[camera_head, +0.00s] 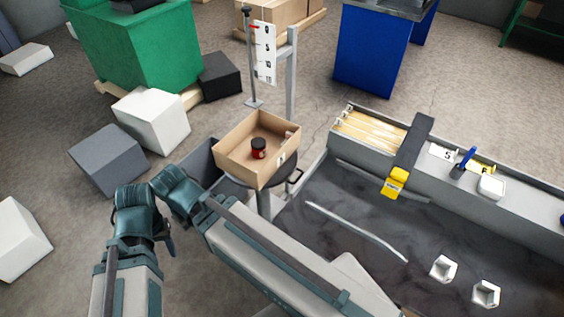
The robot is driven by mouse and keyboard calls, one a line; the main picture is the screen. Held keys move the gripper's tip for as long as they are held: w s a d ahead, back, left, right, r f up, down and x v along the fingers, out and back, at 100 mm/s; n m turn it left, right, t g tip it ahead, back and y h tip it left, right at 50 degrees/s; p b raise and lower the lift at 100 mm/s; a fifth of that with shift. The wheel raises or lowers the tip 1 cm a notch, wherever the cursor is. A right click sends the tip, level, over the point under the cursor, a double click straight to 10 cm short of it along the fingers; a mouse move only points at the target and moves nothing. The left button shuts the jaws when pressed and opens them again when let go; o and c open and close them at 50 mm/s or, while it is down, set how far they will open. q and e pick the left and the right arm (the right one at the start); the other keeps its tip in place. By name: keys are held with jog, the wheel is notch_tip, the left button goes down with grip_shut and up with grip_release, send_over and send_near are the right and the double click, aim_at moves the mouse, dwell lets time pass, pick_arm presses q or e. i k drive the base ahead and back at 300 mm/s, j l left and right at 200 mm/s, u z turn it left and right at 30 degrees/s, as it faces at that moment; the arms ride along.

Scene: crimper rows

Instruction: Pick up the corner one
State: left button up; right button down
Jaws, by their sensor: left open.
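Two small white cups with angular rims stand on the dark worktop, one (443,268) farther back and the other (486,294) nearer the front right. A small red jar with a black lid (258,148) sits inside an open cardboard box (234,165) on a round stand. I cannot tell which thing is the corner one. My right gripper is not in view.
A pale curved strip (355,231) lies on the worktop. Boxes stand on the floor at left.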

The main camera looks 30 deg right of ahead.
aim_at(443, 270)
jog(key=k+l, duration=0.25)
jog(key=k+z, duration=0.1)
jog(key=z, duration=2.65)
jog(key=u, duration=2)
jog(key=z, duration=0.1)
